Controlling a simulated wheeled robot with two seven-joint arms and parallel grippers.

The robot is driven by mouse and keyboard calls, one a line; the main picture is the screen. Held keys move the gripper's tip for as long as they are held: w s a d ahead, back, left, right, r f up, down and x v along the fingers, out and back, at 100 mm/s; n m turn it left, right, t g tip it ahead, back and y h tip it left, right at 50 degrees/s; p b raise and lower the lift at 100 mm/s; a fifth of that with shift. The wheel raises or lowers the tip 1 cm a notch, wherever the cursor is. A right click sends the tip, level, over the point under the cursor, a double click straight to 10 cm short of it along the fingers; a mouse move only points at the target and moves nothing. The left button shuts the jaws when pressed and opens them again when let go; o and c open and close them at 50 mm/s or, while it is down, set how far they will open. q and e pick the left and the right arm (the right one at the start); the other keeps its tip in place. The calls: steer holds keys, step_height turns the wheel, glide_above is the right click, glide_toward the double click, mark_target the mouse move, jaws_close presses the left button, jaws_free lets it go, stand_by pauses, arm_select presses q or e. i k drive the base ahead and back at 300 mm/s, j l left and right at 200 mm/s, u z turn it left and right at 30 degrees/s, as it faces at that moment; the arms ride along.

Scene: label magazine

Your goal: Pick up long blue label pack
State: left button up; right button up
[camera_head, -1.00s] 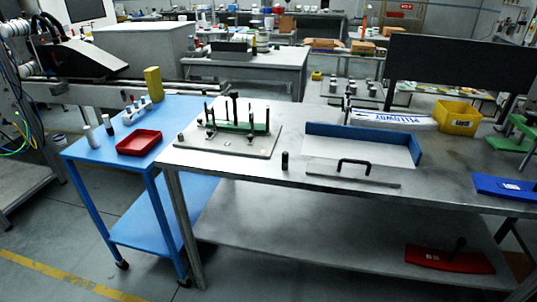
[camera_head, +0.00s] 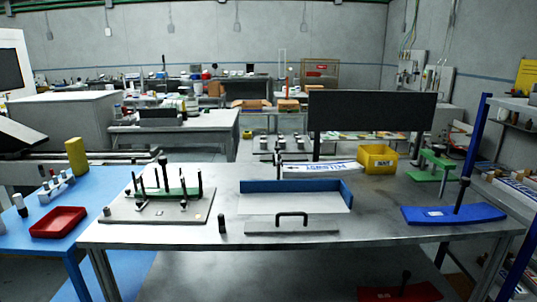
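A long white pack with blue lettering (camera_head: 322,170) lies at the back of the metal table (camera_head: 400,240), behind a blue-walled tray (camera_head: 296,187). The lettering is too blurred to read. More white packs (camera_head: 512,188) lie on a rack shelf at the right edge; one shows blue print and another some red, but they are partly cut off. I cannot tell for sure which of these is the long blue label pack. Neither of my grippers shows in this view.
A yellow bin (camera_head: 378,158) stands at the table's back right. A blue curved plate with a black handle (camera_head: 455,214) lies right. A fixture with black posts (camera_head: 160,205) stands left. A blue cart with a red tray (camera_head: 58,222) adjoins the left side.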

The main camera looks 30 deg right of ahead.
mark_target(336, 169)
steer(key=z, duration=1.25)
